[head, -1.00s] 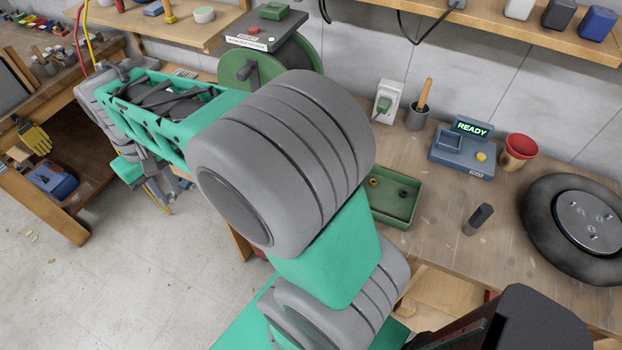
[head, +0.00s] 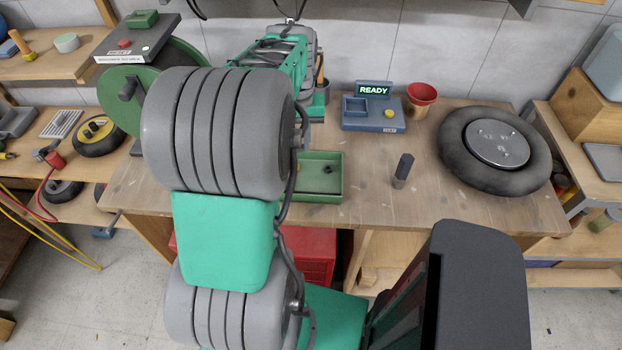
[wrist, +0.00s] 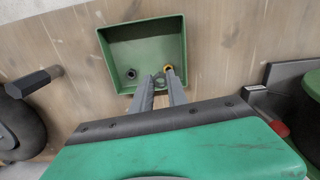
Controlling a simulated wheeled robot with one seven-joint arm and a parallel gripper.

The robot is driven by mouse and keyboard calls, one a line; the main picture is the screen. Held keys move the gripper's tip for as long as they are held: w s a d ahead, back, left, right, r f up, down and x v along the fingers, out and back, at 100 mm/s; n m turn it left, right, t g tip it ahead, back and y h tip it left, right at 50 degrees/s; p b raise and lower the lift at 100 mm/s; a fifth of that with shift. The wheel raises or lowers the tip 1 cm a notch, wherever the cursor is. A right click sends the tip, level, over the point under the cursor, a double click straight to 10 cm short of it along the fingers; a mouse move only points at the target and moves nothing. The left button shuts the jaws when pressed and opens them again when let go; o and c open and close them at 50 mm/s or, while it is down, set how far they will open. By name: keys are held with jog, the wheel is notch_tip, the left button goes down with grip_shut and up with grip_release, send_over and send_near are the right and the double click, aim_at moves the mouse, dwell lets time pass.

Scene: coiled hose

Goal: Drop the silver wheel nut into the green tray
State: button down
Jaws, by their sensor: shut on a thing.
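The green tray (head: 320,190) is on the workbench, partly hidden behind my arm in the head view. In the wrist view the tray (wrist: 145,42) holds a dark nut (wrist: 131,73) and a brass-coloured nut (wrist: 168,68), which shows just beyond my fingertips. My gripper (wrist: 160,82) reaches over the tray's lower edge in the wrist view. Its fingers are shut on a small greyish thing, taken to be the silver wheel nut, hardly visible between the tips. The gripper is hidden in the head view. I cannot tell its height above the tray.
A wheel (head: 495,150) lies further right. The blue READY device (head: 375,112) and red cup (head: 421,97) stand behind. A green reel (head: 150,95) is at the left.

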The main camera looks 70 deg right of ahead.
jog(key=s+m, duration=0.1)
jog(key=s, duration=0.3)
jog(key=b, duration=0.5)
send_over(316, 176)
notch_tip(316, 176, down, 7)
jog(key=shift+r, duration=0.2)
jog(key=c, duration=1.2)
grip_release()
jog(key=shift+p, duration=0.35)
notch_tip(316, 176, up, 8)
jog(key=shift+b, duration=0.4)
jog(key=shift+a, duration=0.1)
